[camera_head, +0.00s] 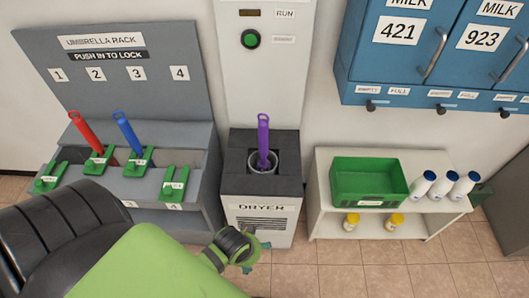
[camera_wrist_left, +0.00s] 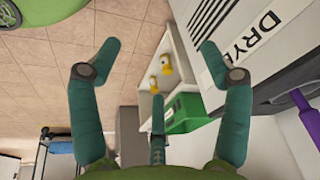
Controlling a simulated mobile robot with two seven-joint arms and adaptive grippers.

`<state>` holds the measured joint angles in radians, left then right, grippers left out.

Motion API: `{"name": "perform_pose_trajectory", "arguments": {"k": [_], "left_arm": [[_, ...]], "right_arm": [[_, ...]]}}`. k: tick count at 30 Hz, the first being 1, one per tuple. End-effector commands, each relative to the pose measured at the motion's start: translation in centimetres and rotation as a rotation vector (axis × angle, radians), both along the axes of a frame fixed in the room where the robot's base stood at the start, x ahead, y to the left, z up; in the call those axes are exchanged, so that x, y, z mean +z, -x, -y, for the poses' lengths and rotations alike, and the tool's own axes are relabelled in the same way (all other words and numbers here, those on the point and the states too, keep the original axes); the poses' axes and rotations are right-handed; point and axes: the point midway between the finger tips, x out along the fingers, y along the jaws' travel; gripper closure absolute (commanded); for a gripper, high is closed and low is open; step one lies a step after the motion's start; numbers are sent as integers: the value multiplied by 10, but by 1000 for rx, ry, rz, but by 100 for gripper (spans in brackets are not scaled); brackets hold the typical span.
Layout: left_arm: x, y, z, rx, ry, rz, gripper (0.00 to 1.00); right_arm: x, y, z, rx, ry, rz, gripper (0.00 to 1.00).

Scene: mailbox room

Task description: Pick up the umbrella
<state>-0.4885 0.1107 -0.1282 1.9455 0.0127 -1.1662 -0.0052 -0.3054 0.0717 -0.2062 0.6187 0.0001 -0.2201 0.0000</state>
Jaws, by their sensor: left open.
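A purple umbrella (camera_head: 263,138) stands upright in the round opening on top of the dryer (camera_head: 258,187). Its handle also shows at the right edge of the left wrist view (camera_wrist_left: 306,117). A red umbrella (camera_head: 84,131) and a blue umbrella (camera_head: 128,133) stand in the umbrella rack (camera_head: 85,80) on the left. My left gripper (camera_head: 245,268) is low in front of the dryer, below and apart from the purple umbrella. In the left wrist view its fingers (camera_wrist_left: 158,55) are spread wide with nothing between them. My right gripper is not in view.
A white shelf (camera_head: 325,195) right of the dryer holds a green crate (camera_head: 368,202), several white bottles (camera_head: 440,185) and yellow-capped jars below. Blue milk lockers (camera_head: 400,45) hang above it. Tiled floor (camera_head: 340,280) lies clear in front.

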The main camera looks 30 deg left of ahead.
Motion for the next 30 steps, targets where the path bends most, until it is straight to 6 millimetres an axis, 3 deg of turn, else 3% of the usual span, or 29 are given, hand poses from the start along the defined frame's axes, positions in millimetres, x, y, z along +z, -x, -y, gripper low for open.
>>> {"name": "perform_pose_trajectory", "arguments": {"k": [5,10,21,27,30], "left_arm": [[40,-28,-9,14,9,95,22],[79,-87,-33,45,30,297,22],[122,-191,-102,157,52,691,22],[144,-226,-143,233,47,865,22],[147,-234,-151,247,44,899,22]], "right_arm": [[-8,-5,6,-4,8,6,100],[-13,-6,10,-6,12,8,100],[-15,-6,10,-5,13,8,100],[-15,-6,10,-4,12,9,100],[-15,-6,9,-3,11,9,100]]}}
